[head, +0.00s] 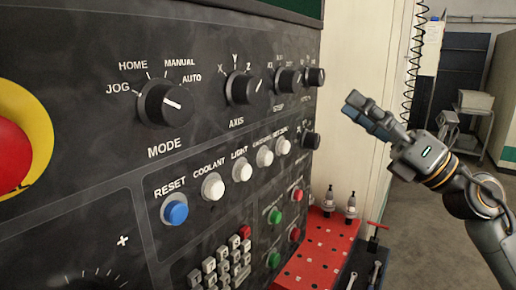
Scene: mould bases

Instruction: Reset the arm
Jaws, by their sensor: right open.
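My right gripper (368,112) is raised at the right in the head view, in front of the pale machine wall. It is open and I see nothing between its fingers. It is apart from the black control panel (110,160), which fills the left of the view. My left gripper is out of view. The panel has a blue button marked RESET (175,212), with several white buttons to its right. Above are a MODE knob (165,104) and an AXIS knob (243,88).
A large red button with a yellow ring (40,118) is at the left edge. A red rack (318,250) with tool holders stands beside the panel, with wrenches near it. A shelf and cart (474,108) stand at the back right. The floor at right is mostly clear.

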